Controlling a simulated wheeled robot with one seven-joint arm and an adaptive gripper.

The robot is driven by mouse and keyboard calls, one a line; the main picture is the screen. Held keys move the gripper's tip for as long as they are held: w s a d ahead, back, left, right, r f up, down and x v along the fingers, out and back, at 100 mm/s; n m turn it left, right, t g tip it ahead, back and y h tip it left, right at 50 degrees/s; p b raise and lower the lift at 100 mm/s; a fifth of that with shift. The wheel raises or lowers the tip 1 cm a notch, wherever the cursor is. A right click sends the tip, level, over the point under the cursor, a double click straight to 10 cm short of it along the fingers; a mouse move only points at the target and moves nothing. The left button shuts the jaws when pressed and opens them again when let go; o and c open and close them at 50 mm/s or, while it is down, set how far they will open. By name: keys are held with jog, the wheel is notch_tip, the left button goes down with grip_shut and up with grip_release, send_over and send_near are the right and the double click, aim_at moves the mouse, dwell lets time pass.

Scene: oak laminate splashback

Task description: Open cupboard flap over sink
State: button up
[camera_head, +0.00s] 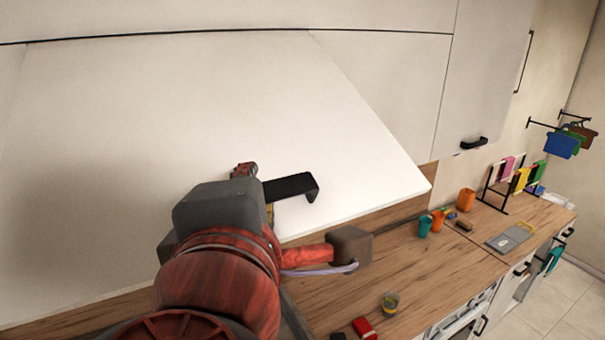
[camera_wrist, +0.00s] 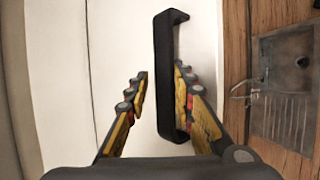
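The white cupboard flap (camera_head: 180,120) is tilted outward, its lower edge standing away from the wall above the worktop. Its black bar handle (camera_head: 292,187) sits near the lower edge. In the wrist view the handle (camera_wrist: 163,70) runs upright in the picture. My gripper (camera_wrist: 160,80) is open at the handle. One finger is left of the bar with a clear gap; the other is close on its right, and I cannot tell whether it touches. In the head view my arm hides most of the gripper.
The sink (camera_wrist: 290,75) with its tap (camera_wrist: 243,92) is at the right of the wrist view. Orange and teal cups (camera_head: 424,227), a glass (camera_head: 390,303) and a red item (camera_head: 364,328) stand on the wooden worktop (camera_head: 430,265). A neighbouring cupboard door (camera_head: 485,75) is at the right.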

jog(key=shift+o, duration=0.7)
jog(key=shift+w, duration=0.1)
jog(key=shift+o, duration=0.8)
jog(key=shift+s+d, duration=0.1)
jog(key=shift+s, duration=0.2)
jog(key=shift+w+f, duration=0.1)
